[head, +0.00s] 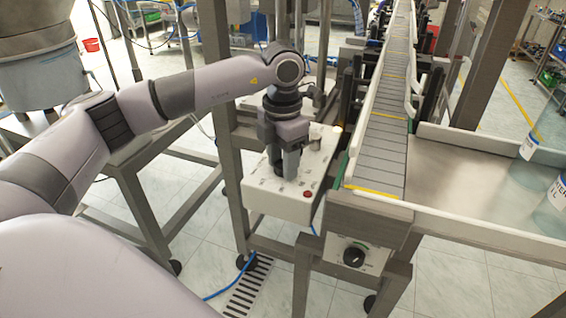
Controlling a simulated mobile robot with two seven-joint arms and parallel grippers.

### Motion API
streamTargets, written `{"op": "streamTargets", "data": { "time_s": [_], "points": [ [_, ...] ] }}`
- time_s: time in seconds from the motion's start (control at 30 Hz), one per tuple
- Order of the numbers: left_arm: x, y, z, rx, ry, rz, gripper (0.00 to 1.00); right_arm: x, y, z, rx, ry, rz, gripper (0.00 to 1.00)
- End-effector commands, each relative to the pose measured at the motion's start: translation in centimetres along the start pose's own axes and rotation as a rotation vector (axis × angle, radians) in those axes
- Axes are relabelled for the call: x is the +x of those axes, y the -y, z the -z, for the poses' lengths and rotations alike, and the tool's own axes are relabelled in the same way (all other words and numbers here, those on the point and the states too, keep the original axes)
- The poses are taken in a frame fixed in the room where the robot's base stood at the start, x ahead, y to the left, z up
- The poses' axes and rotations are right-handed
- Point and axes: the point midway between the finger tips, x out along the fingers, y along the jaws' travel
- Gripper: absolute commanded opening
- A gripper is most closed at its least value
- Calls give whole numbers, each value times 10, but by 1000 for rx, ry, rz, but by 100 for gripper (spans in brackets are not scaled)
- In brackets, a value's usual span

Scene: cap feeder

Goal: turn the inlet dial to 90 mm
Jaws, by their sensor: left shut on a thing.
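My left gripper (288,170) comes down from above onto the sloped top of a white control box (275,209). Its fingers are closed around a small dark dial, mostly hidden by the fingers; I take this to be the inlet dial. Small dark marks lie on the box top around it, too small to read, so I cannot tell the dial's setting. A red button (307,194) sits at the box's front right. A second, black dial (354,255) with a light scale plate is on the conveyor's front end, apart from the gripper. My right gripper is not in view.
The conveyor belt (383,135) with side rails runs away just right of the box. A steel frame post (218,90) stands close left of the gripper. A metal tray table (465,180) with clear bottles (527,165) is at the right.

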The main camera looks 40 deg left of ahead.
Motion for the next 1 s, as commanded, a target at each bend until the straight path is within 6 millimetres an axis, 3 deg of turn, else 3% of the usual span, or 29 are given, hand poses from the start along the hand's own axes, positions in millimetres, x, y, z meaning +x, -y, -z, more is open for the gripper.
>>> {"op": "streamTargets", "data": {
  "time_s": [0.4, 1.0],
  "points": [
    [-2, -2, -1, 280, 6, -1, 15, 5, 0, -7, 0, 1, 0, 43],
    [-3, -2, -2, 365, 8, -2, 15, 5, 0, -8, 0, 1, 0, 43]
  ]
}}
